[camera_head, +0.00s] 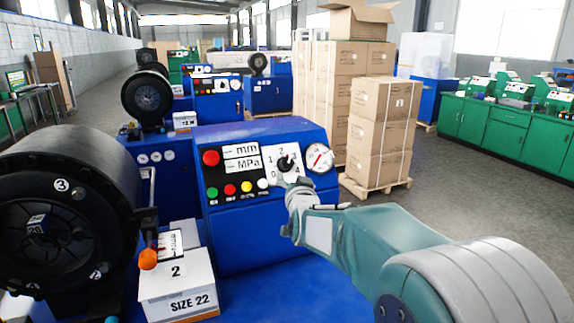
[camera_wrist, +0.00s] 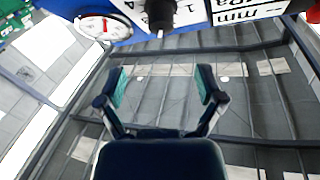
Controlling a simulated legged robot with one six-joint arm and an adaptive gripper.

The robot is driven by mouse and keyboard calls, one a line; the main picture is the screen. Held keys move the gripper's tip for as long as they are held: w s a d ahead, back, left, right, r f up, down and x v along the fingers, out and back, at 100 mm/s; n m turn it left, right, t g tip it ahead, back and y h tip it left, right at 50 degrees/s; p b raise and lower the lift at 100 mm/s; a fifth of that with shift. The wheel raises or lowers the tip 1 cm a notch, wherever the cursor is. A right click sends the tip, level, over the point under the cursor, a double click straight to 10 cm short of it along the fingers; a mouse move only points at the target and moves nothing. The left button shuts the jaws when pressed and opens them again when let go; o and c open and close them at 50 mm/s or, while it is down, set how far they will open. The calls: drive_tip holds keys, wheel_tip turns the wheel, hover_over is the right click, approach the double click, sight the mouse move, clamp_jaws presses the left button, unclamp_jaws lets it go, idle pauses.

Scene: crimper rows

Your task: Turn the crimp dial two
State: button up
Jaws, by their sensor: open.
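The crimp dial (camera_head: 286,164) is a black knob on a white numbered plate on the blue control panel. It also shows in the wrist view as a black knob (camera_wrist: 161,13) at the top edge, cut off by the frame. My gripper (camera_wrist: 163,88) is open and empty, its two teal-padded fingers apart. The dial lies beyond the fingertips and is not between them. In the camera_head view my gripper is in front of the panel, just below the dial, and hides the lower part of the plate. I cannot tell the dial's exact setting.
A round gauge (camera_head: 320,158) is right of the dial. A red button (camera_head: 211,158) and several coloured buttons are left and below. A black crimper head (camera_head: 70,200) and a white SIZE 22 box (camera_head: 177,285) stand at left. Stacked cartons (camera_head: 380,130) stand behind at right.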

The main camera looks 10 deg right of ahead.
sight(288, 165)
drive_tip(key=w, duration=1)
drive_tip(key=shift+w+d+f, duration=0.1)
drive_tip(key=shift+w+f, duration=0.05)
drive_tip(key=shift+w, duration=0.2)
drive_tip(key=c, duration=1.1)
